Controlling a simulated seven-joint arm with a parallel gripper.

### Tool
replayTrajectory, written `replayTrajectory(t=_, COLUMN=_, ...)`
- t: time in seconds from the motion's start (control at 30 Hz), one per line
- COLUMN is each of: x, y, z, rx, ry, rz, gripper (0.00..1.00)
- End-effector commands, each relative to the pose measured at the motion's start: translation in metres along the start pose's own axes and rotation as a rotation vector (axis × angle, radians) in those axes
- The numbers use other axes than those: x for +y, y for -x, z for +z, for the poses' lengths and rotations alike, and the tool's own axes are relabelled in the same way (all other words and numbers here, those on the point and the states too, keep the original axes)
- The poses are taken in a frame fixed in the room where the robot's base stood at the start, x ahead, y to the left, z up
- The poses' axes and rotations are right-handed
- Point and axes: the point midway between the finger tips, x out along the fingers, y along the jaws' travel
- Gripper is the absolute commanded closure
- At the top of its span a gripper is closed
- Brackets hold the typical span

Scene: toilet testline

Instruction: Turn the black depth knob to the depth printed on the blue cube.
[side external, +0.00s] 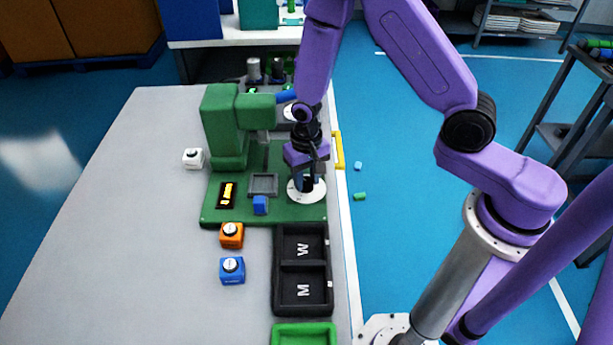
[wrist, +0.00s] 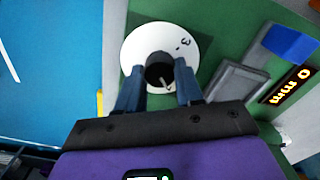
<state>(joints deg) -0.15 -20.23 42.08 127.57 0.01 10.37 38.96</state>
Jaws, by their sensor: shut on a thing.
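The black depth knob (wrist: 160,70) stands at the middle of a round white dial (wrist: 134,50), with one dark mark, too small to read for sure, near its edge. My gripper (wrist: 159,86) has its blue fingers on either side of the knob and is shut on it. In the side view my gripper (side external: 308,183) points down over the white dial (side external: 305,196), and the knob is mostly hidden by the fingers. The blue cube (side external: 232,274) stands on the grey table with a round white top; its print is too small to read.
The green machine (side external: 222,125) stands behind a grey square recess (side external: 264,184). A small blue block (side external: 260,206) sits at the base's front. An orange cube (side external: 232,236), a white cube (side external: 193,158) and a black tray (side external: 303,268) marked W and M are nearby. The table's left is clear.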

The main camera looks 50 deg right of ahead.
Motion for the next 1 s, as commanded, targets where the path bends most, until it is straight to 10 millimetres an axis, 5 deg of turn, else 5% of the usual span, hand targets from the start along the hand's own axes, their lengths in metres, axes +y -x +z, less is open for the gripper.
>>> replayTrajectory(t=0.4, x=-0.0004, y=0.0007, z=-0.0006, rx=0.002, ry=-0.189, rz=-0.001, gripper=0.94)
replayTrajectory(t=0.97, x=-0.0004, y=0.0008, z=-0.0008, rx=0.002, ry=-0.216, rz=-0.002, gripper=0.94)
replayTrajectory(t=1.0, x=-0.0004, y=0.0008, z=-0.0008, rx=0.002, ry=-0.216, rz=-0.002, gripper=0.51)
